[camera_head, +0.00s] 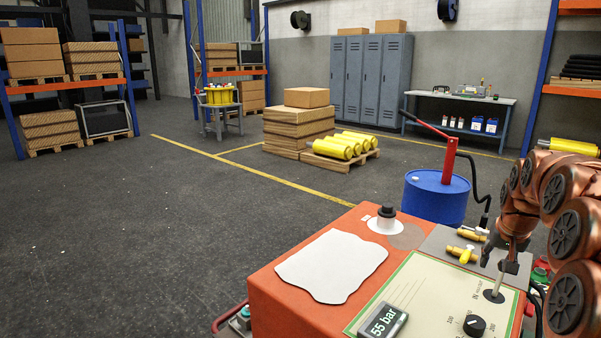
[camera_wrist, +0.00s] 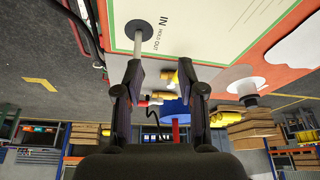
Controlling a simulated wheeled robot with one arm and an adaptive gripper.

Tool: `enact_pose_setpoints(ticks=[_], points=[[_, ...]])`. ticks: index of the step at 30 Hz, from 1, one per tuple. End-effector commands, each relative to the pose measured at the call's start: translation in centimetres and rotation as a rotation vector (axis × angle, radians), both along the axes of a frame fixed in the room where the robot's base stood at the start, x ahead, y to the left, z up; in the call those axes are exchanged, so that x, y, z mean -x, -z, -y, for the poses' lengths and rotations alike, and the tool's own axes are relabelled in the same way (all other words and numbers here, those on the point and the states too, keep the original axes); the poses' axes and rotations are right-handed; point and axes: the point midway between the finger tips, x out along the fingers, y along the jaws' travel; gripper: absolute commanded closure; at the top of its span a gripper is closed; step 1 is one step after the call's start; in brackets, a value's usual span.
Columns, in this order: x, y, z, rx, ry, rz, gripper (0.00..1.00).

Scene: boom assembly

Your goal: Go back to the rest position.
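My gripper (camera_head: 510,262) hangs over the right part of the orange machine (camera_head: 275,285) in the head view, at the end of my copper-coloured arm. The wrist view shows my gripper (camera_wrist: 162,72) with its two dark fingers spread apart and nothing between them. A thin metal lever (camera_head: 499,283) rises from the cream panel (camera_head: 425,290) just below the gripper. In the wrist view the lever (camera_wrist: 138,42) is beside the left fingertip, by the word "IN"; I cannot tell whether they touch.
A display (camera_head: 383,320) reads 55 bar, beside a black knob (camera_head: 474,325). Yellow-brass valves (camera_head: 462,253) and a black-topped cap (camera_head: 386,218) stand on the machine. A blue drum (camera_head: 436,198) with a red pump handle is behind. The floor to the left is clear.

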Motion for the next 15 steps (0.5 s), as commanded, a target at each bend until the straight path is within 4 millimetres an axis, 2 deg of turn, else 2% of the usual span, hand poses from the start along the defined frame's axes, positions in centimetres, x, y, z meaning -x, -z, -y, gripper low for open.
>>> enact_pose_setpoints(ticks=[1,8,15], points=[[0.5,-0.1,-1.5,-0.007,-0.020,-0.011,0.61],[4.5,0.5,-8.5,-0.048,-0.107,-0.092,0.61],[10.0,1.2,-15.1,-0.076,-0.197,-0.180,0.61]])
